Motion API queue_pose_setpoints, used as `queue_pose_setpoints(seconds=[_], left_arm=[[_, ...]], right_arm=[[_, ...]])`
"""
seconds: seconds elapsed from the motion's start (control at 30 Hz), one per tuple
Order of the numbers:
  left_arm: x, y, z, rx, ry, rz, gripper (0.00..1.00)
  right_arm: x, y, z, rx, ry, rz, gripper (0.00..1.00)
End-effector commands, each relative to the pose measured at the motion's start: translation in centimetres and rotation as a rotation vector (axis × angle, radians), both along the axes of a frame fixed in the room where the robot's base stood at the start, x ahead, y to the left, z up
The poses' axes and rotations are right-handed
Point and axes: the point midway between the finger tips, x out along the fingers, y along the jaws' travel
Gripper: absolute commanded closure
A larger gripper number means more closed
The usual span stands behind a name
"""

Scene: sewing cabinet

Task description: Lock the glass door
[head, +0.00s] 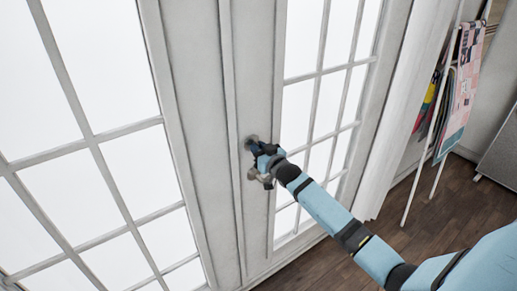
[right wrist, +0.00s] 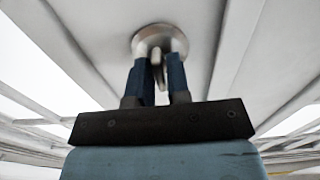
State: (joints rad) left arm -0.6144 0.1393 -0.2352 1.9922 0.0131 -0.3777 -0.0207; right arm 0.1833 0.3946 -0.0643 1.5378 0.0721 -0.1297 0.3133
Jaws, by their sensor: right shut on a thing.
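The glass door (head: 255,60) is a white-framed double door with many panes, and it looks shut. A round metal lock (head: 250,141) sits on the middle stile, with a door knob (head: 253,174) just below it. My right gripper (head: 262,150) is at the lock. In the right wrist view, the two dark blue fingers (right wrist: 157,72) are on either side of the small thumb turn (right wrist: 157,70) in front of the round lock plate (right wrist: 158,38). The fingers are shut on that turn. My left gripper is not in view.
A white curtain (head: 405,110) hangs to the right of the door. A rack with hanging fabrics (head: 460,90) stands farther right. The dark wood floor (head: 420,215) shows at lower right, partly behind my right arm.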

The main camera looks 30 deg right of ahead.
Motion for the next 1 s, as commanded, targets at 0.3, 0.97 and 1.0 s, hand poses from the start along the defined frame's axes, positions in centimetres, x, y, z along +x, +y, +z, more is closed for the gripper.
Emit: queue_pose_setpoints(seconds=[0.3,0.97,1.0], left_arm=[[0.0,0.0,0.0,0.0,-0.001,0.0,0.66],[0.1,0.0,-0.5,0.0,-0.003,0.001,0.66],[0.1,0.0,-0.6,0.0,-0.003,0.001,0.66]], right_arm=[[0.0,0.0,-0.1,-0.001,0.002,0.0,1.0],[-3.8,0.0,-0.3,-0.001,0.002,0.001,0.65],[-4.7,0.0,-0.4,-0.001,0.003,0.001,0.65]])
